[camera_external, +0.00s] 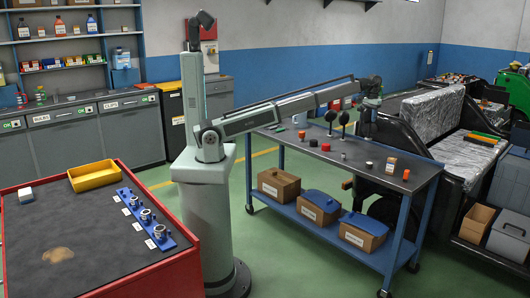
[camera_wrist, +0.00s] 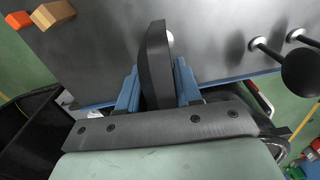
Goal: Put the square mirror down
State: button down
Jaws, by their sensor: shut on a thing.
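My gripper (camera_external: 369,100) is above the far side of the grey-topped workbench (camera_external: 375,152) in the external view. It is shut on the square mirror (camera_external: 366,123), a dark flat piece. In the wrist view the mirror (camera_wrist: 157,60) shows nearly edge-on as a black slab between the two blue fingers (camera_wrist: 157,88). Its lower end is close to the bench top in the external view; I cannot tell whether it touches. Its reflecting face is hardly visible.
Two round black mirrors on stems (camera_external: 331,117) (camera_external: 344,119) stand left of the held mirror. A dark rickshaw with a silver-covered seat (camera_external: 425,115) stands right of the bench.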

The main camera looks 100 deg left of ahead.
jog(key=shift+w+a+f+n, duration=0.1)
jog(key=shift+w+a+n, duration=0.3)
jog(key=shift+w+a, duration=0.25)
jog(key=shift+s+a+f, duration=0.1)
jog(key=shift+a+f, duration=0.05)
jog(key=shift+f, duration=4.9)
jog(key=c, duration=0.8)
grip_release()
jog(key=shift+o, duration=0.2)
notch_tip(320, 180, up, 12)
jog(key=shift+r, duration=0.15)
